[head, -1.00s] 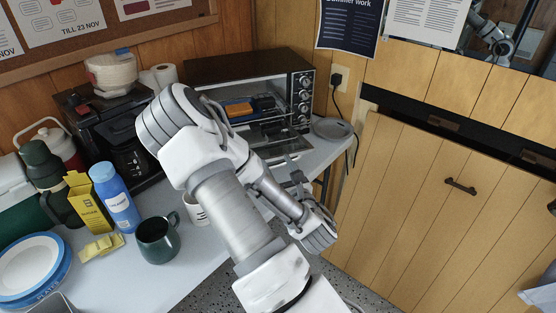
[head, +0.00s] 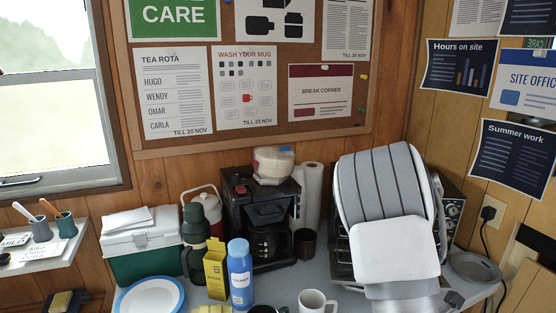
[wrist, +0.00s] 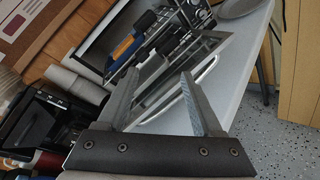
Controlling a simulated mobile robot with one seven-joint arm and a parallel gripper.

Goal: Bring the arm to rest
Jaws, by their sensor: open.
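My gripper (wrist: 158,75) shows in the wrist view with its two fingers apart and nothing between them. Beyond the fingers is the toaster oven (wrist: 196,14), its glass door (wrist: 214,62) swung open with a metal handle. A blue thing (wrist: 122,46) and an orange thing lie inside the oven. I cannot tell whether the fingers touch the door; they appear apart from it. In the head view my white and grey arm (head: 395,245) covers most of the toaster oven (head: 453,212), and my gripper is out of sight.
A coffee maker (head: 262,215), paper towel roll (head: 312,195), green flask (head: 195,245), yellow box (head: 215,268), blue bottle (head: 240,275), white mug (head: 317,302) and plate (head: 150,300) crowd the counter. A grey round lid (head: 475,268) lies right of the oven. Speckled floor (wrist: 280,150) is clear.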

